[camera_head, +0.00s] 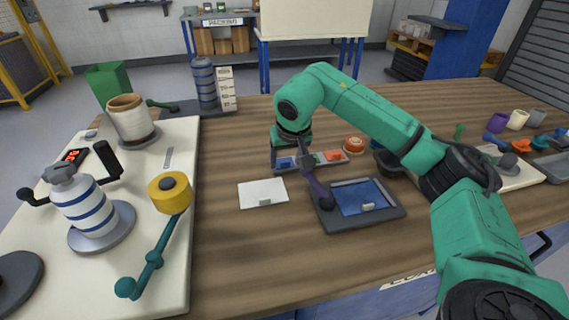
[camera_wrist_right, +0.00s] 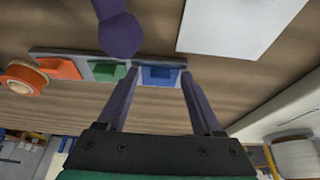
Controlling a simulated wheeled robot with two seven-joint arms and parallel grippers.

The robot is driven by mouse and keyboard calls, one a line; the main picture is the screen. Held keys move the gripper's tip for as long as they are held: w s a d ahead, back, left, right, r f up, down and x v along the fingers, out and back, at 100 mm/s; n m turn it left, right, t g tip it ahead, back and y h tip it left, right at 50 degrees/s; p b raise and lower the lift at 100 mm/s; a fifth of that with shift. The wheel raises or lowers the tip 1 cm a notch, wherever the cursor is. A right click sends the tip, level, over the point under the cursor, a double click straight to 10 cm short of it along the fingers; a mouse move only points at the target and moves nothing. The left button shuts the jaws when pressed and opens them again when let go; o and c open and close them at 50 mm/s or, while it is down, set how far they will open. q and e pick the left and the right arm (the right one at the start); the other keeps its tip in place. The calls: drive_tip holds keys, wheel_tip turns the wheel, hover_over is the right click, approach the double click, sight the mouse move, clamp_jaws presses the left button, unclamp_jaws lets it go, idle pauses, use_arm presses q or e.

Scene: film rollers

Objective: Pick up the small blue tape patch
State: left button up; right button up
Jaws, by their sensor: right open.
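The small blue tape patch (camera_head: 285,162) lies at the left end of a narrow grey tray (camera_head: 342,168). In the right wrist view the blue patch (camera_wrist_right: 160,75) shows between the fingertips of my right gripper (camera_wrist_right: 160,72), along the line of sight. The gripper is open and empty, pointing down over the tray's left part in the head view (camera_head: 305,158). I cannot tell how far its tips are above the patch. A green patch (camera_wrist_right: 107,72) and an orange patch (camera_wrist_right: 58,68) share the tray. My left gripper is not in view.
A purple rod with a round end (camera_head: 318,190) stands close to my right gripper, beside a dark frame with a blue panel (camera_head: 360,197). A white sheet (camera_head: 262,193) lies left of it. The front wooden tabletop is clear.

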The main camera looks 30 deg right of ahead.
clamp_jaws()
drive_tip(key=shift+r, duration=0.15)
